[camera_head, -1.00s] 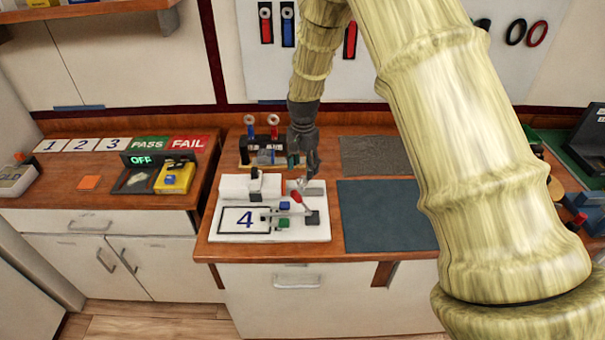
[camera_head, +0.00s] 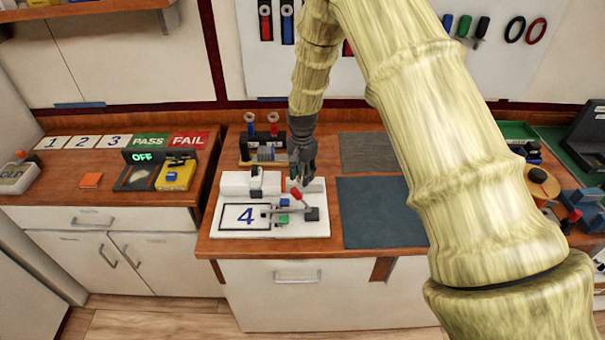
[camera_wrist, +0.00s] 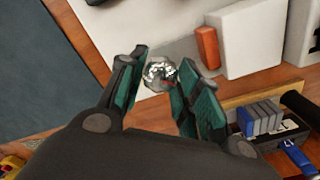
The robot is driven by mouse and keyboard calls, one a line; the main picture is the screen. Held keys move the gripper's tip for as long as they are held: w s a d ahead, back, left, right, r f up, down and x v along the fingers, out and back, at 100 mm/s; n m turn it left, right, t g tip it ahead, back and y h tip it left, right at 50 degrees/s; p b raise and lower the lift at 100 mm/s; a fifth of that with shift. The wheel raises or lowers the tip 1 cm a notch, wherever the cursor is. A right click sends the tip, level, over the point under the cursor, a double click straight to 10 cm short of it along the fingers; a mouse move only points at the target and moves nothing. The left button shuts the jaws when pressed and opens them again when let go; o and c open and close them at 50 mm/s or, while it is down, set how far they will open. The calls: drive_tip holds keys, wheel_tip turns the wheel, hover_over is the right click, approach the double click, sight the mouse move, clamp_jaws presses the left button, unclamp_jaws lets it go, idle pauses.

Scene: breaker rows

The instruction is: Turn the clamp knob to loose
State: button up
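The clamp knob (camera_wrist: 160,73), round and silvery, shows between my fingers in the wrist view. My gripper (camera_wrist: 163,66) is open, with one teal-padded finger on each side of the knob; I cannot tell whether either pad touches it. In the head view my gripper (camera_head: 303,178) points down over the back right of the white fixture board (camera_head: 230,232), and its fingers hide the knob. A red handle (camera_head: 296,193) sits just in front of my fingertips; a red-orange piece (camera_wrist: 207,47) stands beside the knob in the wrist view.
A white block (camera_head: 235,184) stands at the board's back left. A rack (camera_head: 262,150) with red and blue tools is behind it. A dark blue mat (camera_head: 380,212) lies clear to the right. A yellow device (camera_head: 176,176) sits on the left counter.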

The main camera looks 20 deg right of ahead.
drive_tip(key=c, duration=0.3)
drive_tip(key=shift+c, duration=0.2)
drive_tip(key=shift+n, duration=0.4)
drive_tip(key=n+b, duration=0.2)
drive_tip(key=n, duration=0.2)
drive_tip(key=shift+f+n, duration=0.1)
drive_tip(key=shift+n, duration=0.2)
drive_tip(key=n+b, duration=0.1)
drive_tip(key=n, duration=0.5)
drive_tip(key=shift+b, duration=0.35)
drive_tip(key=n, duration=0.6)
drive_tip(key=shift+n, duration=0.3)
drive_tip(key=n, duration=0.6)
drive_tip(key=shift+n, duration=0.3)
